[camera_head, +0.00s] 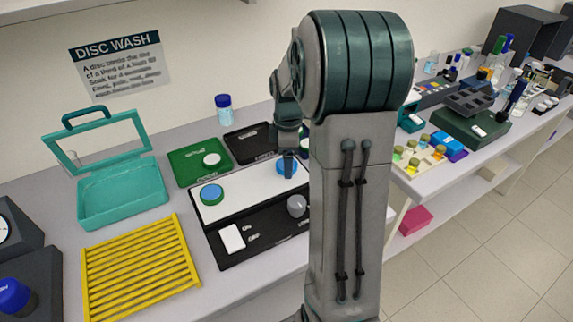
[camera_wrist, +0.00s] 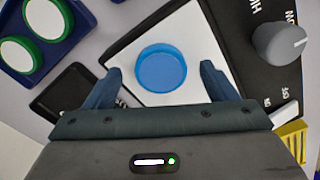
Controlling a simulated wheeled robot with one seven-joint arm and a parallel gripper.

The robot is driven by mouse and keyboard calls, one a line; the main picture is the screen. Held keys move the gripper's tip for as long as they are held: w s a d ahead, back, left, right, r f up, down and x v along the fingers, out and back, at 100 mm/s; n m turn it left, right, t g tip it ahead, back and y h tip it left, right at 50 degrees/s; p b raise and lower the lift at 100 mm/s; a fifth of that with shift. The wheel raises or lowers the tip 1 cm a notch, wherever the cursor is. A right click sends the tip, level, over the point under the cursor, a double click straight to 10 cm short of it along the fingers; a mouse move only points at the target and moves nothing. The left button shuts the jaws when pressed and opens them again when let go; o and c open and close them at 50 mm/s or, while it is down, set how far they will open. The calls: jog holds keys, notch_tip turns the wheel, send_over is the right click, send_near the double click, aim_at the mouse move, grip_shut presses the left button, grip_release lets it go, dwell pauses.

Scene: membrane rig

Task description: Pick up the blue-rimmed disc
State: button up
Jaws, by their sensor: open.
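A blue disc (camera_wrist: 161,67) lies on the white panel (camera_wrist: 192,40) of the rig. Its rim and face both look blue in the wrist view. In the head view the disc (camera_head: 280,168) is partly covered by my gripper (camera_head: 289,164). In the wrist view my gripper (camera_wrist: 160,72) is open, with one finger to each side of the disc and clear space between. It is empty; its exact height above the disc is hard to tell.
A grey knob (camera_wrist: 281,42) stands on the black control strip beside the panel. A blue tray (camera_wrist: 70,35) holds green-rimmed white discs. A green tray (camera_head: 185,168), black tray (camera_head: 240,150), yellow rack (camera_head: 130,270) and teal basket (camera_head: 122,195) surround the rig.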

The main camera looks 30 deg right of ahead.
jog(key=shift+f, duration=0.5)
jog(key=c, duration=1.1)
jog(key=shift+o, duration=0.2)
jog(key=shift+r, duration=0.1)
